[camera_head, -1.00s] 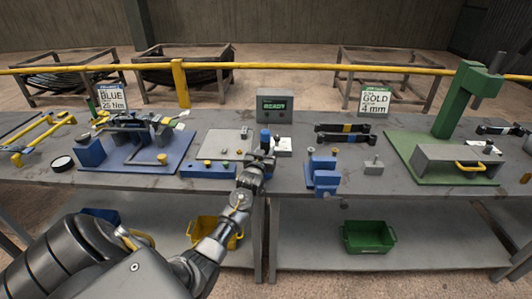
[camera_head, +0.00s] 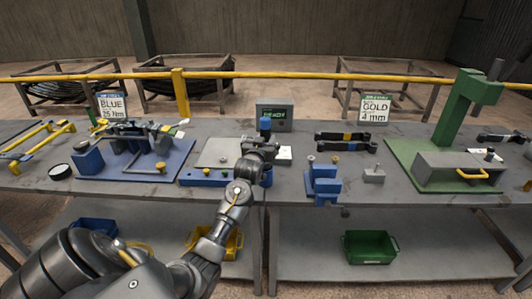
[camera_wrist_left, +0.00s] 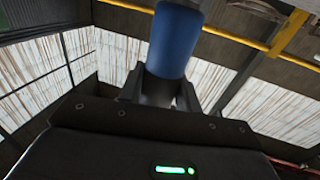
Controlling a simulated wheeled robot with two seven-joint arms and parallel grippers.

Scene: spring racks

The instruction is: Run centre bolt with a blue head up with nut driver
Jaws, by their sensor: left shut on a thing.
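My left gripper (camera_head: 262,150) is shut on a blue-handled tool, which looks like the nut driver (camera_head: 265,126). The tool stands roughly upright above the bench, in front of the grey display box. In the left wrist view the blue handle (camera_wrist_left: 175,40) rises from between the jaws (camera_wrist_left: 164,92). The tool's lower end is hidden by the gripper. A blue rack strip (camera_head: 205,178) with small bolt heads lies left of the gripper, partly behind my arm. I cannot make out a blue-headed bolt. My right gripper is not in view.
A blue vice block (camera_head: 322,184) and a small grey block (camera_head: 373,175) stand to the right. A blue fixture plate (camera_head: 165,180) with clamps is at left, a green press (camera_head: 455,115) at right. Dark spring leaves (camera_head: 345,147) lie behind the vice.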

